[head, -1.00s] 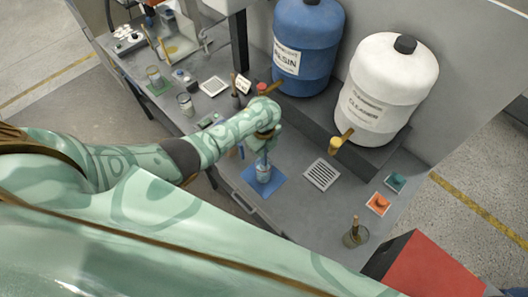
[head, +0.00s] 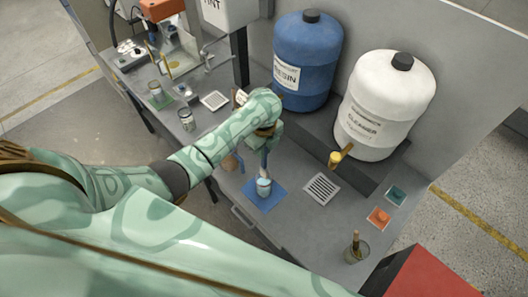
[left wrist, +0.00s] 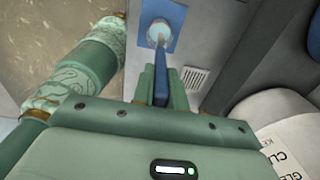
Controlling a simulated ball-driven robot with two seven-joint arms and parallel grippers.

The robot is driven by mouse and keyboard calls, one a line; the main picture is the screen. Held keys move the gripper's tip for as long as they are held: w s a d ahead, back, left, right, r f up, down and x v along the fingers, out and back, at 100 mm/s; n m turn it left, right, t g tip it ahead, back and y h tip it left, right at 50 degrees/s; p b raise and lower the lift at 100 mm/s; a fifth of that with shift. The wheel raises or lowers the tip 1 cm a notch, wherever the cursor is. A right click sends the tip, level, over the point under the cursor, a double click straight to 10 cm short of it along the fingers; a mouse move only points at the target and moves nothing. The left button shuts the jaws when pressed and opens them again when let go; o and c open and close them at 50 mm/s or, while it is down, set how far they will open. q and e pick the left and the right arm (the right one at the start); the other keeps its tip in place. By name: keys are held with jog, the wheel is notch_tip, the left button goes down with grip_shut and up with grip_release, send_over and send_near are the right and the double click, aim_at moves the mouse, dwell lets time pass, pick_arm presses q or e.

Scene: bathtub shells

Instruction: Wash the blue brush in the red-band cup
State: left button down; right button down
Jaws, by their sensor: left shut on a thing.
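My left gripper (head: 267,143) is shut on the blue brush (head: 264,160), which hangs tip down. The brush handle also shows between the fingers in the left wrist view (left wrist: 160,86). The cup (head: 263,188) stands upright on a blue mat (head: 270,202), directly below the brush. A reddish band shows near its top. The cup also shows in the left wrist view (left wrist: 159,35). The brush tip is at the cup's mouth; I cannot tell whether it is just inside or just above. My right gripper is not in view.
A drain grate (head: 321,188) lies right of the mat. The white cleaner tank (head: 385,105) with a brass tap (head: 341,155) and the blue resin tank (head: 307,60) stand behind. A jar with a brush (head: 356,250) stands at front right. Bench between is clear.

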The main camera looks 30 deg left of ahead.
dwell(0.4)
pick_arm(q)
jog(key=shift+r, duration=2.05)
